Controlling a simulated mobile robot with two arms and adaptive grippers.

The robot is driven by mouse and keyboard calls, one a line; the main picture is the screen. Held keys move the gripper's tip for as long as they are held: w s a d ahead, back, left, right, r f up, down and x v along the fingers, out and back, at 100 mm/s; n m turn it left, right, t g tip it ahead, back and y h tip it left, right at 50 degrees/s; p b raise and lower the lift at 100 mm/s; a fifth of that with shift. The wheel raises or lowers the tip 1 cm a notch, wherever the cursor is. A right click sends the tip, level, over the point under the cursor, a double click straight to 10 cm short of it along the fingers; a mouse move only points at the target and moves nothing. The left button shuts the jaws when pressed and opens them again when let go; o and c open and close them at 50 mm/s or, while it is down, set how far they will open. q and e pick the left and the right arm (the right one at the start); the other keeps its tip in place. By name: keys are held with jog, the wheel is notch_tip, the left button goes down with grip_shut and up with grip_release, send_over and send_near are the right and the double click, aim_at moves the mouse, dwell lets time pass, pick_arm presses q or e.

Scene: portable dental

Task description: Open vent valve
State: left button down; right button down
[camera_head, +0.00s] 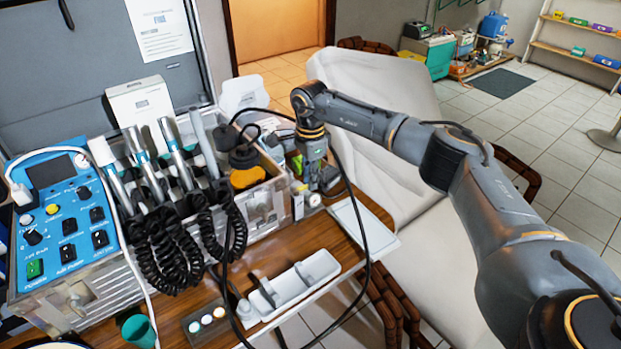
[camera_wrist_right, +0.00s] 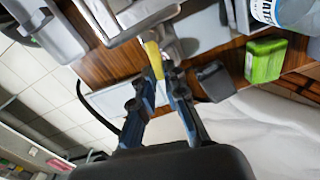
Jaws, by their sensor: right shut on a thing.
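A small yellow lever (camera_wrist_right: 153,60), which I take to be the vent valve's handle, sticks out from the unit's side in the right wrist view. A grey metal fitting sits beside it. My right gripper (camera_wrist_right: 165,80) is closed around the lever's end, with the lever between its fingertips. In the head view my right gripper (camera_head: 318,182) points down at the unit's right end, where a small yellow part (camera_head: 300,188) and a round gauge (camera_head: 314,200) show. My left gripper is not in view.
A blue control panel (camera_head: 60,210) and several handpieces with coiled black hoses stand at the left. A black cable (camera_head: 366,240) loops in front of my right gripper. A white tray (camera_head: 362,225) and a grey holder (camera_head: 298,280) lie on the table. A green box (camera_wrist_right: 264,61) is close by.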

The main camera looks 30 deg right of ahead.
jog(key=shift+r, duration=0.1)
jog(key=c, duration=1.4)
grip_release()
notch_tip(320, 180, up, 12)
